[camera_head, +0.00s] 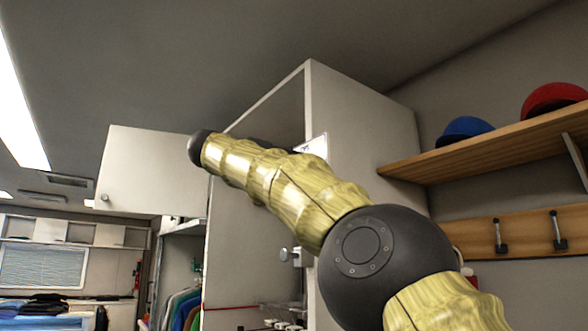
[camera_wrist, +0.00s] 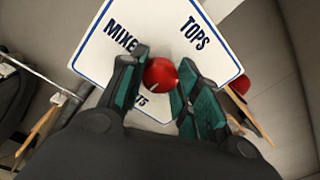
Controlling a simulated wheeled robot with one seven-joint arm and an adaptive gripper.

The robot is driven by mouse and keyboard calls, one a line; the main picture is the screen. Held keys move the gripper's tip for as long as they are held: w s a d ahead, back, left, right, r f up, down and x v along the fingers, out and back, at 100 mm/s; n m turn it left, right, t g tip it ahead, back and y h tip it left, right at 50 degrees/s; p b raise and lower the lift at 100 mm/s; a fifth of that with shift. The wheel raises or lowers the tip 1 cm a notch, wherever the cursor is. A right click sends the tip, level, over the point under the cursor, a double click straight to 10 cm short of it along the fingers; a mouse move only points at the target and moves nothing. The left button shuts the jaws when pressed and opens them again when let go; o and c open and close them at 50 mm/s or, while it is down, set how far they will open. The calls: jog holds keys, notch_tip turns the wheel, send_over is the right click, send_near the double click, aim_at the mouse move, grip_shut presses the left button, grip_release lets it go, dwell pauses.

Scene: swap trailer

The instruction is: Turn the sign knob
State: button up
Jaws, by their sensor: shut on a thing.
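The sign (camera_wrist: 160,35) is a white plate with a blue border and dark lettering such as "TOPS", tilted in the wrist view. A round red knob (camera_wrist: 160,74) sits on the sign. My gripper (camera_wrist: 164,66) has its two dark green fingers on either side of the knob and is shut on it. The fingers cover part of the lettering. In the head view, only a corner of the sign (camera_head: 317,147) shows on the cabinet's side, beyond my arm. My arm hides the knob and gripper there.
A tall grey cabinet (camera_head: 365,150) stands ahead, with a door (camera_head: 150,170) open to the left.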

jog(key=shift+f, duration=0.15)
jog(key=o, duration=1.1)
jog(key=shift+c, duration=0.2)
jog(key=shift+r, duration=0.2)
